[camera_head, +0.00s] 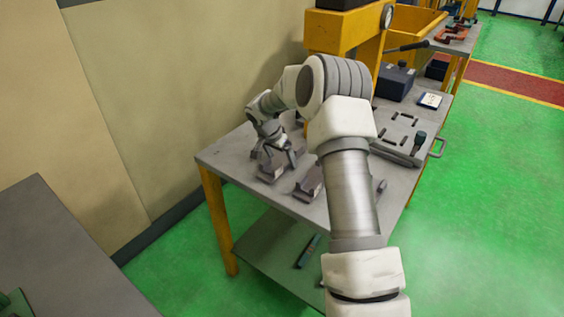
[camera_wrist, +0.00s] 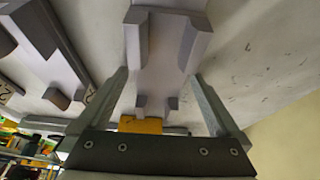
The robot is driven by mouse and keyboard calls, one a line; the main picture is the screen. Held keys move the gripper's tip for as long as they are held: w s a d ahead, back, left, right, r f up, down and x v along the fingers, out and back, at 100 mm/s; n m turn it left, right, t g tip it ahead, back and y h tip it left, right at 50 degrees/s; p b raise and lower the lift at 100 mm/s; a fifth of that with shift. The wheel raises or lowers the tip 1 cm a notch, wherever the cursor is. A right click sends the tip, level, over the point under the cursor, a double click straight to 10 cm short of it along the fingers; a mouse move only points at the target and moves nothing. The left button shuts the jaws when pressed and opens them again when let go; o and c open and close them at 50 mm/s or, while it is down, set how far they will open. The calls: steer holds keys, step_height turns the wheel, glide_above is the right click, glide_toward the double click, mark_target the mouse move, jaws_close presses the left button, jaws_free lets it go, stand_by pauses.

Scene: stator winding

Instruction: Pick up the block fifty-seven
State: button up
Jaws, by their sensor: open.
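In the wrist view, the left block (camera_wrist: 163,55) runs up between the spread fingers of my gripper (camera_wrist: 157,76). The fingers are open, one on each side of it, and I cannot tell whether they touch it. The other block (camera_wrist: 52,65) is at the left, with partial dark markings at its edge. No number fifty-seven is readable on either block.
The grey workbench (camera_head: 237,157) has yellow legs and a lower shelf. A yellow press (camera_head: 335,32) stands at its back. A grey fixture plate (camera_head: 399,137) and a dark box (camera_head: 396,82) are at the right. A beige wall is close behind the left side.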

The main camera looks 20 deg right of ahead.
jaws_close()
steer(key=shift+r, duration=0.1)
stand_by(0.4)
